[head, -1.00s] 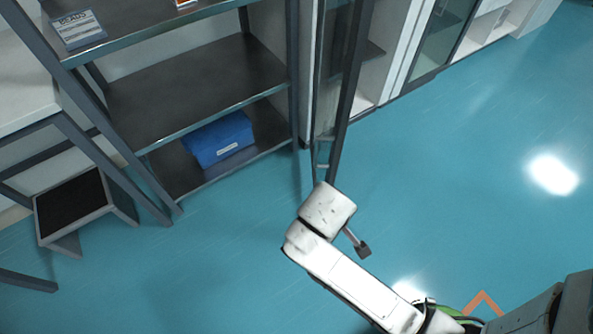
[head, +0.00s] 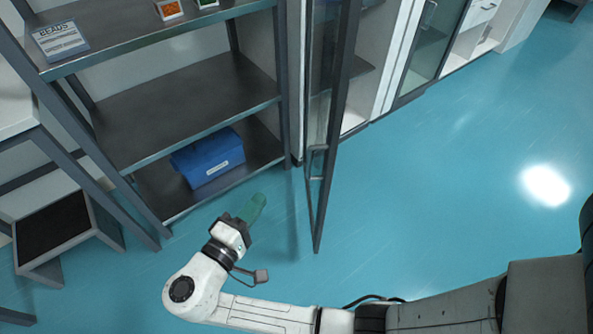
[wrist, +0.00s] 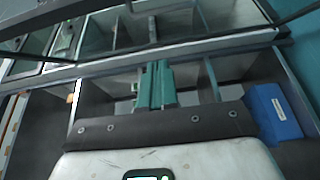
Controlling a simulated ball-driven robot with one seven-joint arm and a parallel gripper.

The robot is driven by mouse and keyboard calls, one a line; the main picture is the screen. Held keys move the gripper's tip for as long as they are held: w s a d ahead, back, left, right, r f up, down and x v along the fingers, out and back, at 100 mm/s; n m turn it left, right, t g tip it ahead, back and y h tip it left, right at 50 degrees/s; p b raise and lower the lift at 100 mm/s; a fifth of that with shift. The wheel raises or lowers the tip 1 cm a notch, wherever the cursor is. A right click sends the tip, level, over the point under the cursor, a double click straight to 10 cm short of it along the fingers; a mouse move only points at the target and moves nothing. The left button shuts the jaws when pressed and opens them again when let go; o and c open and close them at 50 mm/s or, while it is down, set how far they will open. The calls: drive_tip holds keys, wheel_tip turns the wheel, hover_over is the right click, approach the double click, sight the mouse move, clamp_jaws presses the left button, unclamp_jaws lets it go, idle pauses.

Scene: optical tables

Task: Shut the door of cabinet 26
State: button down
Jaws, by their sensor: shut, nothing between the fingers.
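A glass door with a dark frame (head: 340,105) stands swung open from a white cabinet (head: 371,52) in the head view. Its bar handle (head: 311,165) is on the lower part, and its lower corner juts out over the floor. I can read no number 26 on it. My gripper (head: 258,202) has green fingers that are shut and empty. It is left of the door and apart from it, in front of the shelf rack. The fingers also show in the wrist view (wrist: 155,84).
A dark metal shelf rack (head: 190,92) stands close left of the door, with a blue box (head: 208,158) on its bottom shelf. A step stool (head: 52,232) is at the far left. Blue floor (head: 440,195) is clear right of the door.

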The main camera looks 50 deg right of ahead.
drive_tip(key=d, duration=1.3)
drive_tip(key=shift+s, duration=0.45)
drive_tip(key=shift+s, duration=0.1)
